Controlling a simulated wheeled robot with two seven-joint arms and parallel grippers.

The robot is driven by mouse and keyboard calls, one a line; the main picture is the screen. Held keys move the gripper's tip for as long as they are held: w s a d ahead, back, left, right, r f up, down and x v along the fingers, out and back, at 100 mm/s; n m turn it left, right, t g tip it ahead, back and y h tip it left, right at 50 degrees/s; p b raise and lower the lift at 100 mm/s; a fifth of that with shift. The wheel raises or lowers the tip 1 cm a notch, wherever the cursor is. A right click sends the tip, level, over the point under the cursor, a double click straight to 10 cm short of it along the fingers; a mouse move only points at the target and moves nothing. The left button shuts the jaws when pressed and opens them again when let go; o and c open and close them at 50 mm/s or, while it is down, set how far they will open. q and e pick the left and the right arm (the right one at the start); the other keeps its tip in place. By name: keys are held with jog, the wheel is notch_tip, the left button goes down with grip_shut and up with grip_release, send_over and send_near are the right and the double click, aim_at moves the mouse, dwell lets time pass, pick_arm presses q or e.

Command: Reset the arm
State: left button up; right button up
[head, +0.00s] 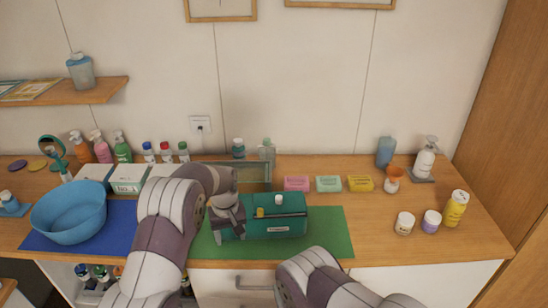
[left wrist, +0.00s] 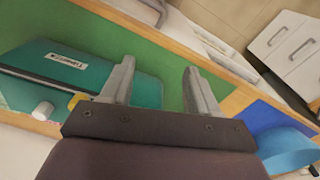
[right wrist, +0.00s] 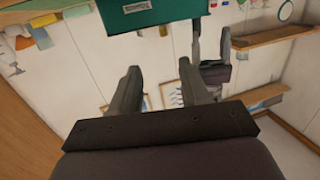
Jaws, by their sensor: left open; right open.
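My left gripper (head: 228,222) is at the left end of a teal box (head: 280,222) on the green mat (head: 330,235). In the left wrist view its two fingers (left wrist: 160,85) are apart, with nothing held between them; the teal box (left wrist: 85,75) lies beside them. My right arm enters the head view at the bottom, but its gripper does not show there. In the right wrist view the right gripper's fingers (right wrist: 158,90) are spread and empty, with the teal box (right wrist: 150,14) beyond them. Part of my left gripper (right wrist: 210,45) also shows there.
A blue bowl (head: 69,217) stands on a blue mat (head: 105,230) at left. Pump bottles and white boxes (head: 128,178) line the back left. Soap bars (head: 328,184) lie back centre; jars (head: 404,223) and a yellow can (head: 455,208) stand right.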

notch_tip(320, 180, down, 8)
jog(key=s+g+h, duration=0.1)
jog(key=g, duration=0.4)
jog(key=s+d+g+h+b, duration=0.1)
jog(key=s+d+g+h, duration=0.25)
jog(key=s+g, duration=0.4)
pick_arm(q)
jog(key=s+a+r+m+b, duration=0.1)
jog(key=s+a+r, duration=0.1)
jog(key=s, duration=1.1)
jog(key=s+a+r+m+t+b, duration=0.1)
jog(key=s+a+r+m+b, duration=0.1)
jog(key=s, duration=1.2)
jog(key=shift+a+r+m, duration=0.3)
jog(key=shift+a+r, duration=0.45)
jog(key=shift+a, duration=0.4)
pick_arm(e)
jog(key=s+d+r+m+g, duration=0.1)
jog(key=d+r, duration=0.4)
jog(key=r, duration=0.3)
jog(key=s+d+r+m+g, duration=0.1)
jog(key=d+r+m, duration=0.1)
jog(key=d+r, duration=0.4)
notch_tip(320, 180, up, 3)
jog(key=shift+s+f, duration=0.15)
jog(key=shift+s, duration=0.1)
pick_arm(q)
jog(key=shift+s, duration=0.15)
pick_arm(e)
jog(key=shift+g, duration=0.25)
